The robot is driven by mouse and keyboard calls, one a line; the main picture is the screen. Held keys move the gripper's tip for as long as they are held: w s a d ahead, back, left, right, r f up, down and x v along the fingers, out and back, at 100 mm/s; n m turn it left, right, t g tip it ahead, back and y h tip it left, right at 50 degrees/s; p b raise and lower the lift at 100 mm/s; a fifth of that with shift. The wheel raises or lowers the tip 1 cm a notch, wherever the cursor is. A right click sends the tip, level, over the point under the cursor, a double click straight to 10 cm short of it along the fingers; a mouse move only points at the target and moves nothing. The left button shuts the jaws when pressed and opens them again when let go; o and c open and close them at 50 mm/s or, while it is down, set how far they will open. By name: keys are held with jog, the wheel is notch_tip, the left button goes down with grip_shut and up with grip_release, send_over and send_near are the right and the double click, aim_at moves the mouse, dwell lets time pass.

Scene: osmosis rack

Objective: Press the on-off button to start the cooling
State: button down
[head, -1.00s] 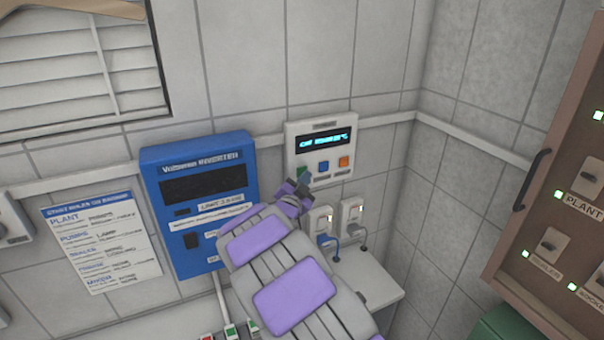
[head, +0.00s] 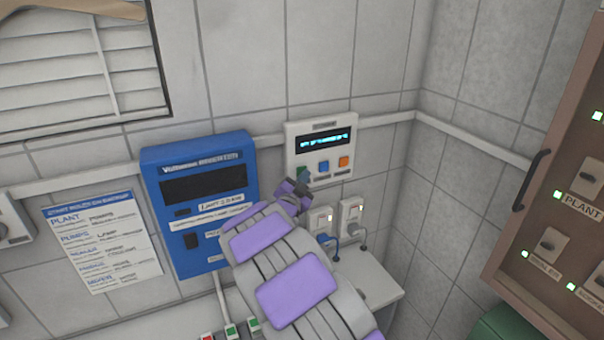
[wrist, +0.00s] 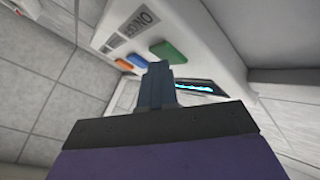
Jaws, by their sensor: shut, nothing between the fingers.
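A white control panel (head: 337,124) hangs on the tiled wall near the corner, with a lit blue display (head: 325,140). Below the display are a green button (head: 302,173), a blue button (head: 323,167) and an orange button (head: 344,162). In the wrist view the green button (wrist: 167,49) sits beside a label that appears to read ON/O, partly cut off by perspective. My gripper (head: 305,182) is shut and empty at the panel's lower left. In the wrist view its fingertips (wrist: 158,68) overlap the green button's near edge; I cannot tell whether they touch it.
A blue inverter box (head: 155,155) hangs left of the panel. Plugged sockets (head: 350,218) and a white ledge (head: 375,280) are below. A brown cabinet (head: 550,150) with switches stands at right. A printed notice (head: 100,245) is at left.

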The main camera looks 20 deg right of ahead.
jog(key=shift+s, duration=0.1)
jog(key=shift+s+b, duration=0.55)
jog(key=shift+s, duration=0.1)
jog(key=shift+s+b, duration=1.55)
jog(key=shift+s, duration=0.95)
jog(key=shift+s+d, duration=0.1)
jog(key=shift+s, duration=0.05)
jog(key=s+b, duration=0.6)
jog(key=s, duration=0.5)
jog(key=shift+s+d, duration=0.2)
jog(key=shift+s, duration=0.2)
